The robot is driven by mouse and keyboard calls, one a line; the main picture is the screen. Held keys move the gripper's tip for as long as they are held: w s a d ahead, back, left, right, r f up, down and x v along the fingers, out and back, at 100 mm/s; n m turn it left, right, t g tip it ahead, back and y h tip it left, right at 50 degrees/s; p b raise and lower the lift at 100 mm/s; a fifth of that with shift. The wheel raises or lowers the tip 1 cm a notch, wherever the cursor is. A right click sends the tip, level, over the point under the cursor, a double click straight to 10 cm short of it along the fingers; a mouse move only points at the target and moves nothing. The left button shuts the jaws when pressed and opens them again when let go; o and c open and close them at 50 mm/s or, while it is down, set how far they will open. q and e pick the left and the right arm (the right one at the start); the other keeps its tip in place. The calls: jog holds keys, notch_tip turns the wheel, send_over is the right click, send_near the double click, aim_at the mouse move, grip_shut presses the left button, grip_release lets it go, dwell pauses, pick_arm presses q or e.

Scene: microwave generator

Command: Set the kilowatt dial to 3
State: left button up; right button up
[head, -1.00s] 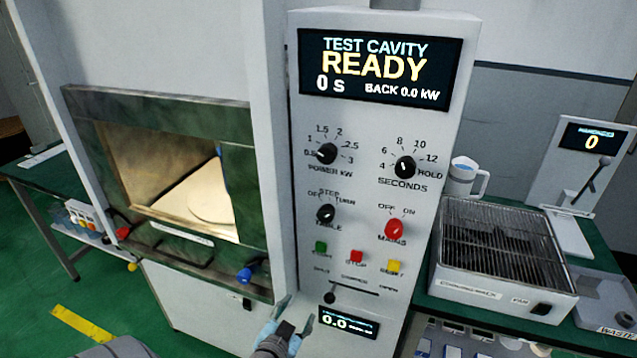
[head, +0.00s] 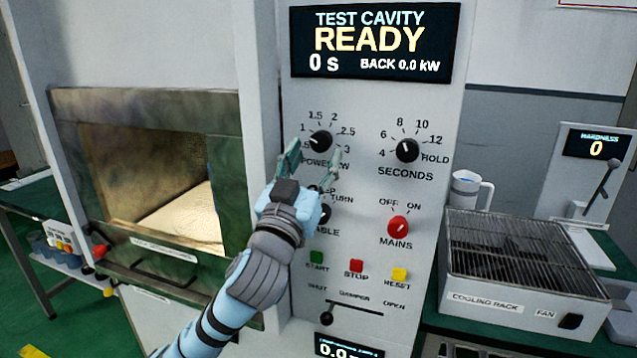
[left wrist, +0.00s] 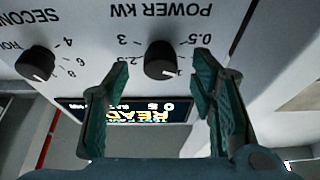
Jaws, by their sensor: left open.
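The power kW dial (head: 320,141) is a round black knob on the white control panel (head: 365,190), with marks from 0.5 to 3. Its white pointer is on the low side, seemingly near 1. My left gripper (head: 314,160) is open just below and in front of this dial, covering part of its label. In the left wrist view, upside down, the dial (left wrist: 160,60) shows between and beyond the open fingers (left wrist: 152,85); I see no clear contact. The display (head: 373,42) reads READY, 0 s, back 0.0 kW. My right gripper is out of view.
The seconds dial (head: 407,150) is to the right. The table knob (head: 322,212), partly hidden by my gripper, the red mains knob (head: 398,228) and coloured buttons (head: 356,266) lie below. The open cavity (head: 150,180) is left, the cooling rack (head: 520,260) right.

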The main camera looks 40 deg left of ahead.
aim_at(322, 141)
pick_arm(q)
jog(key=shift+p+x, duration=0.65)
jog(key=shift+x, duration=0.15)
jog(key=shift+w+a+r, duration=0.2)
jog(key=shift+w+r, duration=0.2)
jog(key=shift+w, duration=0.05)
jog(key=c, duration=1.1)
jog(key=shift+c, duration=0.2)
